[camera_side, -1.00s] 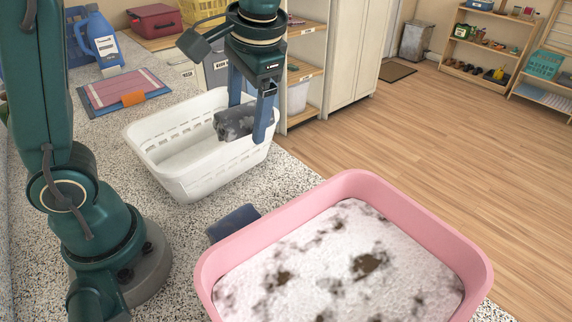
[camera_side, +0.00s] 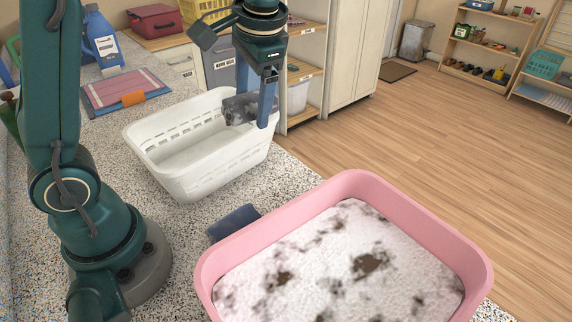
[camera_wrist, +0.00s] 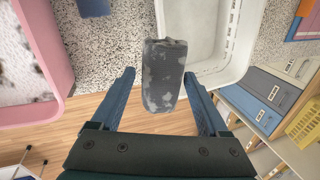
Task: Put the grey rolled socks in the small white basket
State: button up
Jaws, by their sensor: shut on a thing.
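My gripper (camera_side: 257,112) is shut on the grey rolled socks (camera_side: 236,108), a mottled grey roll held level between the two blue fingers. The socks hang just above the right far end of the white basket (camera_side: 215,180), close to its rim. In the wrist view the socks (camera_wrist: 162,75) lie between the fingertips, and the basket (camera_wrist: 236,40) shows behind and to the right of them. The basket stands upright on the speckled counter, and its visible inside is empty.
A pink tub (camera_side: 215,265) with white, dark-spotted contents stands at the front right. A small dark blue object (camera_side: 233,220) lies beside it. A blue jug (camera_side: 101,40) and a pink-and-blue folded item (camera_side: 122,90) are behind the basket.

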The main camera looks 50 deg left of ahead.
jog(key=w+a+f+n, duration=0.1)
jog(key=a+f, duration=0.1)
jog(key=a, duration=0.5)
jog(key=w+a+f+n, duration=0.1)
jog(key=a+f, duration=0.2)
jog(key=a, duration=0.3)
jog(key=shift+n+g, duration=0.3)
jog(key=shift+g, duration=0.1)
jog(key=x, duration=0.2)
jog(key=d+x, duration=0.1)
jog(key=x, duration=0.1)
jog(key=shift+s+a+f, duration=0.1)
jog(key=shift+s+f, duration=0.15)
jog(key=shift+f, duration=0.3)
jog(key=shift+w+f, duration=0.1)
jog(key=shift+f, duration=2.3)
jog(key=shift+f, duration=0.15)
jog(key=o, duration=1.2)
jog(key=shift+o, duration=0.2)
